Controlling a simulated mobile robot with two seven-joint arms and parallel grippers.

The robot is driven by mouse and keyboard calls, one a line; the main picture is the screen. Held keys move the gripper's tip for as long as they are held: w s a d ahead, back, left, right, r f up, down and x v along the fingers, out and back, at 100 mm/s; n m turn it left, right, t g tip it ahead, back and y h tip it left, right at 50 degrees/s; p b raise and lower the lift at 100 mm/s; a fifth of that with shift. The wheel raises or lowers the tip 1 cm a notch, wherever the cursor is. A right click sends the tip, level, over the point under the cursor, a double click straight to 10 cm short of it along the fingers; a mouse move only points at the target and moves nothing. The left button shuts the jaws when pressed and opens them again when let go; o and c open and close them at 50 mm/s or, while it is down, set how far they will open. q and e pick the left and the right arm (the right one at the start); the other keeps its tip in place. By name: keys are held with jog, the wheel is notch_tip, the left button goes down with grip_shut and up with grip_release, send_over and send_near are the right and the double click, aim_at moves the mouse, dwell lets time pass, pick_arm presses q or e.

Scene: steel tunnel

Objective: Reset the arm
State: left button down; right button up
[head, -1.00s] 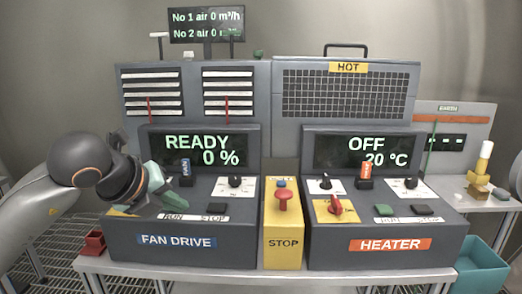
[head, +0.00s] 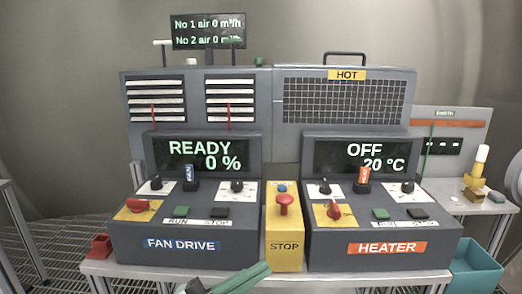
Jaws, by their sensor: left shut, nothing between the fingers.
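My left gripper (head: 240,279) shows at the bottom edge of the head view, with green fingers held together and nothing between them. It is in front of the fan drive box (head: 180,245), near the table's front edge and left of the yellow stop box (head: 284,247). Most of my left arm is out of view below. The fan drive screen (head: 204,155) reads READY 0 %. My right gripper is not clearly seen; only a dark rounded shape shows at the right edge.
The heater box (head: 386,247) stands at the right, its screen (head: 362,154) reading OFF 20 °C. A red mushroom button (head: 284,201) tops the stop box. A small red bin (head: 101,246) is at left, a teal bin (head: 477,265) at right.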

pick_arm(q)
jog(key=w+a+f+n+t+y+p, duration=0.1)
jog(key=a+f+n+t+y, duration=0.35)
jog(key=f+n+y, duration=0.35)
jog(key=a+f+n+t+y, duration=0.4)
jog(key=a+f+n+y, duration=0.15)
jog(key=f+n, duration=0.35)
jog(key=s+a+f+n+g+y, duration=0.2)
jog(key=s+f+n+g, duration=0.1)
jog(key=s+f, duration=0.5)
jog(key=s+a+f+n+g+y, duration=0.2)
jog(key=s+f+g, duration=0.3)
jog(key=s+f, duration=0.4)
notch_tip(320, 180, down, 4)
jog(key=shift+a+r+n+y+p, duration=0.1)
jog(key=shift+a+n+y+p, duration=0.25)
jog(key=shift+a+n, duration=0.35)
jog(key=shift+w, duration=0.1)
